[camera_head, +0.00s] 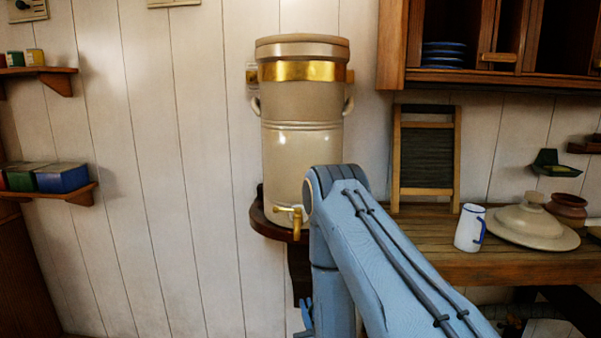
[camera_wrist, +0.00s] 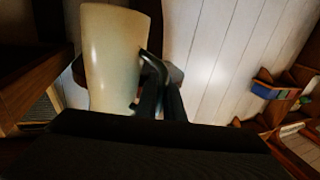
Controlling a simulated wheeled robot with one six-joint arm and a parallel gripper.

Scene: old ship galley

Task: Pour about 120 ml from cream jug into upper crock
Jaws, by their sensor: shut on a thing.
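The cream jug (camera_wrist: 112,58) shows in the wrist view as a pale, smooth cylinder. My gripper (camera_wrist: 158,88) is shut at its right side, where the handle is; the exact grip is in shadow. The jug's mouth and contents are not visible. The upper crock (camera_head: 300,100) is beige stoneware with a brass band, on top of the lower crock (camera_head: 290,165), which has a brass tap (camera_head: 291,215). I see the upper crock from the side, so its inside is hidden. In the head view my arm stands in front of the lower crock; the jug does not show there.
The crocks stand on a small wooden wall shelf (camera_head: 262,222). To the right, a wooden counter (camera_head: 420,235) holds a white mug with a blue handle (camera_head: 469,228), a large cream lid (camera_head: 530,225) and a washboard (camera_head: 425,155). A wall cabinet (camera_head: 391,45) hangs above.

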